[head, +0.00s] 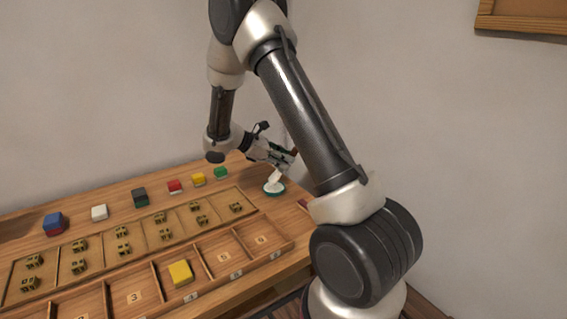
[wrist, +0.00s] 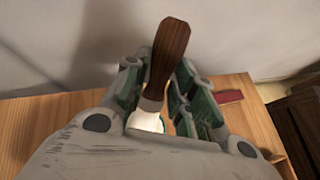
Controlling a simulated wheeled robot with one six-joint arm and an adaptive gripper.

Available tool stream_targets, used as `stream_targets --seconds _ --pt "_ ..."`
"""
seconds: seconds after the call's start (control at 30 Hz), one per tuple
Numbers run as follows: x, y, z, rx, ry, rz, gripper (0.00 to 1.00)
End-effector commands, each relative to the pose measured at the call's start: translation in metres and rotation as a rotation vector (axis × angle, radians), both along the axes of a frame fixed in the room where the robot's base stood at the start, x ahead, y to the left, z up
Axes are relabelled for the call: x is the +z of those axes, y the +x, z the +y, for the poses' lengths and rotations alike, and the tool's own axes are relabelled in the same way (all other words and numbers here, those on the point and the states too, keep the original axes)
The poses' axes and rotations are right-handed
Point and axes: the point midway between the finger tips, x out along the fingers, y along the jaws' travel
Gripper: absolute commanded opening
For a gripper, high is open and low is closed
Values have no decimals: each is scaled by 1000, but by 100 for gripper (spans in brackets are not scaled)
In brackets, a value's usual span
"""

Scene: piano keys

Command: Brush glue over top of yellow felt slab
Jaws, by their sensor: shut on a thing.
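My gripper (head: 281,158) is at the back right of the bench, shut on a brush with a dark wooden handle (wrist: 168,50). In the wrist view the handle stands between the green-padded fingers (wrist: 160,95). The brush's pale lower end points down at a small round glue pot (head: 274,189) with a teal rim and white contents; I cannot tell whether the bristles touch the glue. A yellow felt slab (head: 180,273) lies in a front-row compartment of the wooden tray, well to the left of my gripper. Its top looks plain yellow.
Behind the tray (head: 160,286) stands a row of small coloured blocks, including a smaller yellow one (head: 198,179) and a green one (head: 221,173). Small brass-coloured parts (head: 122,233) fill the tray's back compartments. A red object (wrist: 229,96) lies right of my gripper.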

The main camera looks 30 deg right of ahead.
Motion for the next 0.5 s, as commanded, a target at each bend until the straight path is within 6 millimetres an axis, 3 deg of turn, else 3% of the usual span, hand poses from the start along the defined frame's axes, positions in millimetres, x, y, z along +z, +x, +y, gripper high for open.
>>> stream_targets --seconds 0.5 --pt "47 1 0 0 0 -4 4"
